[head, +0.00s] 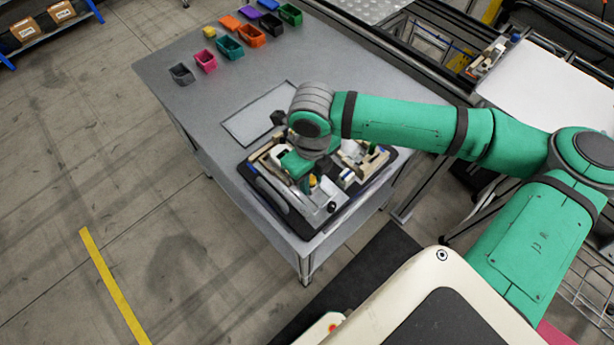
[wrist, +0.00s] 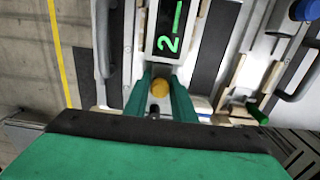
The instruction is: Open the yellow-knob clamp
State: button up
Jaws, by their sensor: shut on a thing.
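The yellow knob (wrist: 160,88) of the clamp sits between the two green fingers of my gripper (wrist: 161,82) in the wrist view. My gripper is shut on it. In the head view my gripper (head: 305,178) reaches down onto the fixture pallet (head: 268,198), and a bit of the yellow knob (head: 312,181) shows beside the fingers. The rest of the clamp is mostly hidden by my gripper, so I cannot tell its lever position.
A dark panel with a green "2" (wrist: 168,42) lies just beyond the knob. A green knob (wrist: 262,116) and a blue knob (wrist: 306,10) stand to the right. Several coloured bins (head: 229,47) stand at the table's far end. The grey table (head: 200,110) is clear at left.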

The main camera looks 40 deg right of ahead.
jog(key=shift+s+d, duration=0.1)
jog(key=shift+s, duration=1.3)
jog(key=o, duration=0.8)
jog(key=shift+w, duration=0.1)
jog(key=shift+s+d, duration=0.1)
jog(key=shift+s, duration=0.1)
notch_tip(320, 180, up, 8)
jog(key=shift+w, duration=0.1)
dwell(0.9)
